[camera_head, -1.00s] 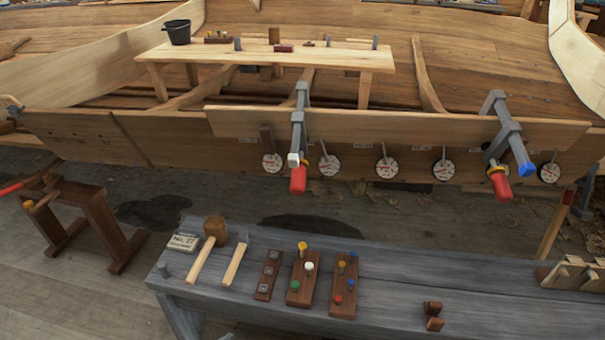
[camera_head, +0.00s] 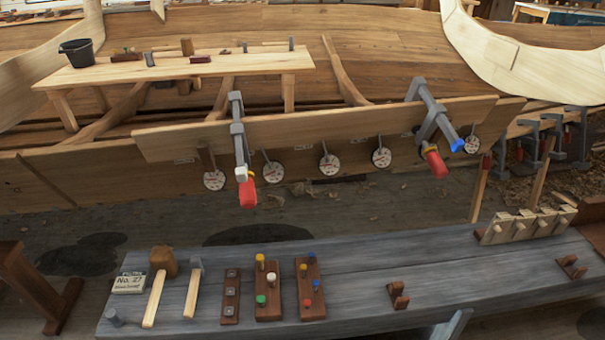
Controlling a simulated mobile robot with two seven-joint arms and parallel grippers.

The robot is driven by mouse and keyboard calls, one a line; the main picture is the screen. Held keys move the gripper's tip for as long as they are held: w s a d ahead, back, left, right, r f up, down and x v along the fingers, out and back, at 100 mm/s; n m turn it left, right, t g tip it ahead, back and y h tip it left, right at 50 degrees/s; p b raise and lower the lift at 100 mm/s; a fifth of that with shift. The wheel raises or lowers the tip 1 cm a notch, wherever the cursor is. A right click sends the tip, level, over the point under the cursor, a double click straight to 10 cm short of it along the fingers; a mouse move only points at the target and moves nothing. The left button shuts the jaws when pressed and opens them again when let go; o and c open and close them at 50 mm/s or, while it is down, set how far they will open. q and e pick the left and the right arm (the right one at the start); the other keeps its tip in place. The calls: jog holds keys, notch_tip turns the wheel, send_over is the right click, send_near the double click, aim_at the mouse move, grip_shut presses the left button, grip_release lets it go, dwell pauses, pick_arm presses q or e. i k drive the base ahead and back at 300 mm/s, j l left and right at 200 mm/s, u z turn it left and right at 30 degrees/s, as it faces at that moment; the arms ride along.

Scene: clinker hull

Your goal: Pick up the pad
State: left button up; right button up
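No object is plainly recognisable as the pad. Small brown wooden pieces that might be it are a notched block (camera_head: 398,295) at the front middle of the grey bench (camera_head: 440,270), a similar block (camera_head: 572,267) at the bench's right, and a dark red block (camera_head: 200,59) on the pale plank table inside the hull. A brown wooden piece (camera_head: 207,160) also stands against the hull plank beside the left clamp. Neither of my grippers is in view.
The bench also bears a mallet (camera_head: 162,263), a hammer (camera_head: 194,287), a "No. 27" card (camera_head: 129,283), peg boards (camera_head: 268,288) and a wooden rack (camera_head: 525,226). Clamps (camera_head: 240,150) with red handles and round dials hang on the hull. The bench's middle right is mostly bare.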

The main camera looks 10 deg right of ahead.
aim_at(501, 227)
jog(key=z, duration=1.55)
jog(key=i+l+u, duration=0.15)
jog(key=i+l, duration=0.3)
jog(key=i+l+u, duration=0.15)
jog(key=i+l, duration=0.3)
jog(key=i+l+u, duration=0.15)
jog(key=i+l, duration=0.25)
jog(key=l, duration=0.15)
